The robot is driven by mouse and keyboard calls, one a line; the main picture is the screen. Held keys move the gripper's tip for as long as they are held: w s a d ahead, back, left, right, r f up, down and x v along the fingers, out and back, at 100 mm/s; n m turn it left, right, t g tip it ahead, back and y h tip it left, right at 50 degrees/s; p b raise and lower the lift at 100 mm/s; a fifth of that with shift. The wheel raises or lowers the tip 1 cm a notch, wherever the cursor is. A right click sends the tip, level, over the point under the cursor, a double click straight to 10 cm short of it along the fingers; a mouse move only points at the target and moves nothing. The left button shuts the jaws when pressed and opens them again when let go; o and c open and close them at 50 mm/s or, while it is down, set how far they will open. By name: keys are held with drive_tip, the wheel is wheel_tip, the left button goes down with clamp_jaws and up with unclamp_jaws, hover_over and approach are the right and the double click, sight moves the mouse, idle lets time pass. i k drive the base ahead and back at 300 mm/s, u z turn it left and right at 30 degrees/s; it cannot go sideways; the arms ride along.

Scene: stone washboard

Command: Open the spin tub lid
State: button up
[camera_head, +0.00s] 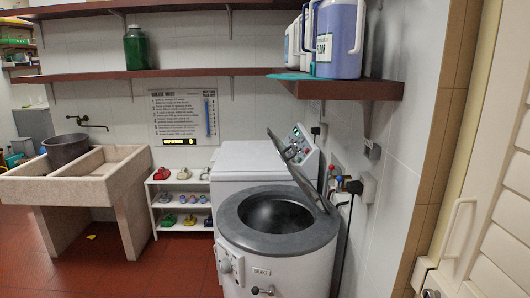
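The round spin tub (232,238), with a grey top ring and a white body, stands at the centre right of the head view. Its grey lid (305,182) is raised and tilted up, joined at the right side of the ring. The dark round opening (277,214) of the tub shows uncovered. A drain label and a small tap are on its front. My gripper is not in view.
A white washing machine (235,160) stands close behind the tub. A small rack (155,212) of coloured items and a stone sink (100,185) are to the left. Shelves hang above. A cream louvred door (490,200) is at right. The red floor (170,265) is clear at front left.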

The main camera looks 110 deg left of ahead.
sight(294, 168)
drive_tip(key=u, duration=4.25)
drive_tip(key=i, duration=1)
drive_tip(key=z, duration=0.1)
